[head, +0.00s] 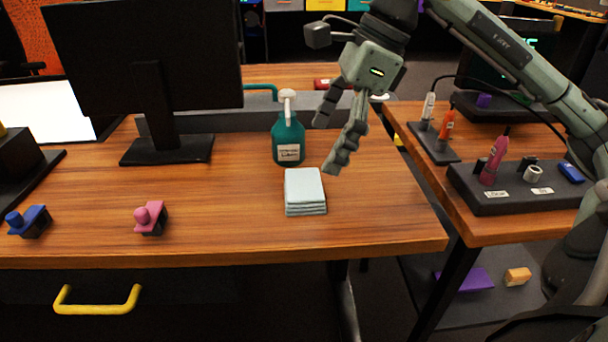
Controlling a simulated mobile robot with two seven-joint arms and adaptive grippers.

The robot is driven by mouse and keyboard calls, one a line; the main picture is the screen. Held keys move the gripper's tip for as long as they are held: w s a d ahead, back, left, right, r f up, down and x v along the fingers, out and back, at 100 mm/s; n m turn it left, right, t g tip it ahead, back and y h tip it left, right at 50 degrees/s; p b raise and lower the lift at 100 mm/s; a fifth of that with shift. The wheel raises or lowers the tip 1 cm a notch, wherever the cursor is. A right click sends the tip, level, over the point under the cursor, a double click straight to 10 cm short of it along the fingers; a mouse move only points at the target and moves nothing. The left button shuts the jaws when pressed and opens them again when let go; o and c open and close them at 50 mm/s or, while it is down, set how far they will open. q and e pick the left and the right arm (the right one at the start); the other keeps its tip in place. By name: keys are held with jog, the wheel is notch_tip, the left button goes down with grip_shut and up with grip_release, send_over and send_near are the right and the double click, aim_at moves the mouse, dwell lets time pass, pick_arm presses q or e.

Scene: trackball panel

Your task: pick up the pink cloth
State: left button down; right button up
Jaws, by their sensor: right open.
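A folded stack of pale blue-white cloth (305,190) lies on the wooden desk near its front edge. I see no cloth that is clearly pink. My right gripper (329,145) hangs above the desk, beyond and slightly right of the cloth stack, with its fingers pointing down. Its two fingers are apart with nothing between them. It does not appear to touch the cloth. My left gripper is not in view.
A teal spray bottle (288,138) stands just behind the cloth, left of my right gripper. A monitor (150,70) stands at the left. A pink-knobbed device (150,217) and a blue-knobbed one (29,220) sit near the front edge.

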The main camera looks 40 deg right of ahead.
aim_at(306, 183)
jog(key=x, duration=0.7)
jog(key=shift+w+d+f, duration=0.1)
jog(key=shift+d+f, duration=0.1)
jog(key=shift+f, duration=0.2)
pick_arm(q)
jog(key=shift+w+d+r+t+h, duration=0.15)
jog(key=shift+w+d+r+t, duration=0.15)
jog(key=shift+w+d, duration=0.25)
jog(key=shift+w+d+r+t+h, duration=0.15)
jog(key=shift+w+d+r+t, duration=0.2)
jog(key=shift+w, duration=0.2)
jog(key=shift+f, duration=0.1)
pick_arm(e)
jog(key=c, duration=1)
